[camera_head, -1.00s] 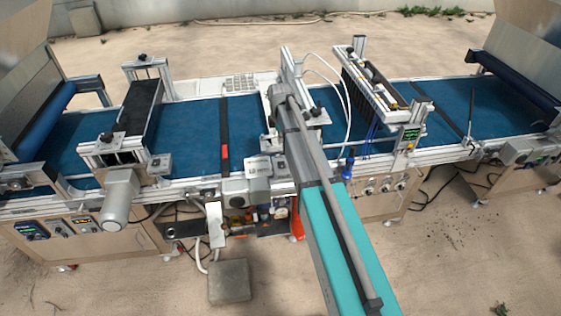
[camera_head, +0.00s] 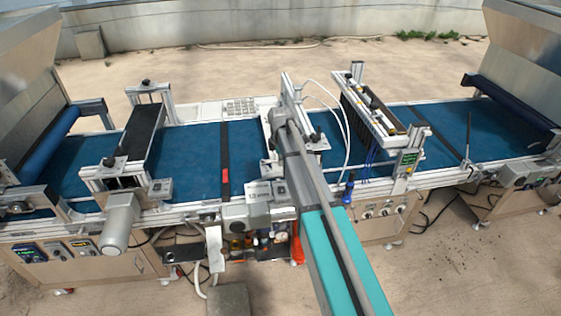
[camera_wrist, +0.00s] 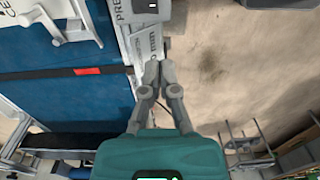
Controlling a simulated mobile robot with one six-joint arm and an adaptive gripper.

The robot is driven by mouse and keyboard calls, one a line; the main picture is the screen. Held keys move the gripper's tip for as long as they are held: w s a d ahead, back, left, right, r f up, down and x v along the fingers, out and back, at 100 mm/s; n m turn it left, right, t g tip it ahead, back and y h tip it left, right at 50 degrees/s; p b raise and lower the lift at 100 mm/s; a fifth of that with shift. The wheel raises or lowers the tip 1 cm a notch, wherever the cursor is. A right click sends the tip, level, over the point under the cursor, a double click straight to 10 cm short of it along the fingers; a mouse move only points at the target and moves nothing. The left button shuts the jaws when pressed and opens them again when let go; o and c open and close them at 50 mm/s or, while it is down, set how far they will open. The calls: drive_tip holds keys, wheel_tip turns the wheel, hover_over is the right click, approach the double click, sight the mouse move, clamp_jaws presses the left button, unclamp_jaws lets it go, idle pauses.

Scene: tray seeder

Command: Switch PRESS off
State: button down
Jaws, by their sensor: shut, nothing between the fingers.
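A grey box with lettering starting "PRE" (camera_wrist: 122,8) is at the top of the wrist view, cut by the edge. A small grey part (camera_wrist: 145,6) sits on it; I cannot tell whether this is the switch or how it is set. In the head view, a small pale box with lettering (camera_head: 258,193) stands at the near edge of the belt frame; its text is too small to read. My gripper (camera_wrist: 153,66) is shut and empty in the wrist view. Its fingertips show just below the lettered box; I see no contact. I cannot make out the gripper in the head view.
The blue belt (camera_head: 188,150) runs across the machine. A dark strip with a red patch (camera_head: 225,175) crosses it and also shows in the wrist view (camera_wrist: 88,71). A grey motor (camera_head: 120,225) juts out at left. Sandy floor (camera_wrist: 225,60) is open at right in the wrist view.

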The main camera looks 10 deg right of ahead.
drive_tip(key=shift+r, duration=0.1)
wheel_tip(320, 180, up, 14)
drive_tip(key=w+p, duration=0.3)
drive_tip(key=p, duration=1)
drive_tip(key=shift+f+p, duration=0.25)
drive_tip(key=shift+p, duration=0.05)
drive_tip(key=shift+s+f, duration=0.1)
drive_tip(key=s+d+f+m+b, duration=0.1)
drive_tip(key=s+f+m+b, duration=0.8)
drive_tip(key=s, duration=0.5)
drive_tip(key=s+d+f+m+b, duration=0.1)
drive_tip(key=s+f+m+b, duration=0.8)
drive_tip(key=s+f+b, duration=0.3)
drive_tip(key=s, duration=0.2)
drive_tip(key=shift+s+d+f, duration=0.15)
drive_tip(key=shift+s+d, duration=0.05)
drive_tip(key=shift+s, duration=0.1)
drive_tip(key=shift+a, duration=0.15)
